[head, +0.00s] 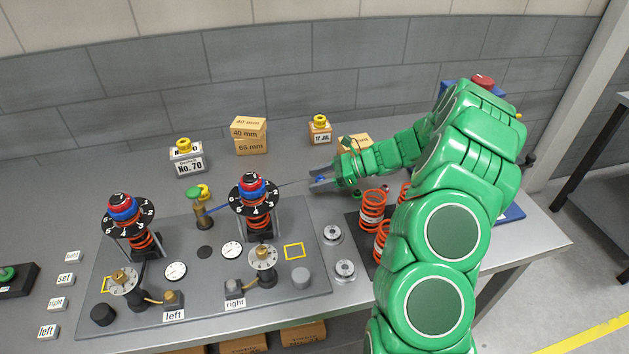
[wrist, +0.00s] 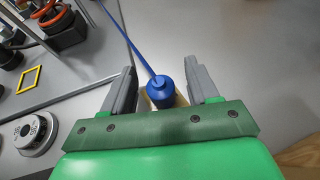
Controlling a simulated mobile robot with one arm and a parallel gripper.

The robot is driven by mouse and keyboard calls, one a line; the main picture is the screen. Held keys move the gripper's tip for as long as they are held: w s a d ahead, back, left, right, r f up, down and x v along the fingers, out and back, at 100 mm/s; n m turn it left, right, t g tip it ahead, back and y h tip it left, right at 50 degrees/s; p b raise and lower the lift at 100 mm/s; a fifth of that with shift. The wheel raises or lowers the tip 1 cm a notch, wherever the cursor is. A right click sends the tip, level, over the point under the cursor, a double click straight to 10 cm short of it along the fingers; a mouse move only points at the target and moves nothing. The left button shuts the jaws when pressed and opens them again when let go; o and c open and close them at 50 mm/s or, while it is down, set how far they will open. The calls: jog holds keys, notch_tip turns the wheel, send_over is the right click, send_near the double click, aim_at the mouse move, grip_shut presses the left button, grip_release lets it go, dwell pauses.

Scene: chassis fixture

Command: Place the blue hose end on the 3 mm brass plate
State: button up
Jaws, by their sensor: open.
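My gripper (head: 315,178) is stretched over the bench to the right of the fixture panel. In the wrist view its two grey fingers (wrist: 161,72) stand apart, open. The blue hose end (wrist: 161,94) is a blue cylinder with a narrow neck, between the fingers with visible gaps on both sides. Its thin blue hose (wrist: 124,36) runs up and left. A tan or brass-coloured piece (wrist: 181,99) shows just beneath and beside the hose end. It may be the brass plate; no 3 mm mark is readable. The gripper body hides its near side.
The panel (head: 205,279) has two red springs under numbered dials (head: 252,194). A yellow-knobbed post (head: 202,212) stands between them. Tan blocks (head: 250,145) marked 40 mm and 65 mm stand at the back. Round metal weights (head: 345,270) and loose orange springs (head: 373,207) lie to the right.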

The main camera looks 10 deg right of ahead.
aim_at(323, 178)
jog(key=v, duration=0.6)
jog(key=shift+f, duration=0.1)
jog(key=w+r+m+t+h, duration=0.6)
jog(key=w+r+m+t, duration=0.2)
jog(key=w+r+m, duration=0.6)
jog(key=s+d+r+m+h, duration=0.3)
jog(key=s+r+m+h, duration=0.4)
jog(key=m, duration=0.5)
jog(key=s+f+m+g+h, duration=0.1)
jog(key=s+m+g+h, duration=0.35)
jog(key=s+m, duration=1.45)
jog(key=s+a+f+m+g+y, duration=0.1)
jog(key=s+a, duration=0.3)
jog(key=s, duration=0.6)
jog(key=s+a+f+m+g+y, duration=0.1)
jog(key=s+a+m+g+y, duration=0.1)
jog(key=s, duration=0.9)
jog(key=s+a+f+m+g+y, duration=0.1)
jog(key=s+a+g, duration=0.4)
jog(key=s, duration=0.6)
jog(key=shift+a+f+m, duration=0.5)
jog(key=shift+f+m, duration=0.05)
jog(key=shift+m, duration=0.65)
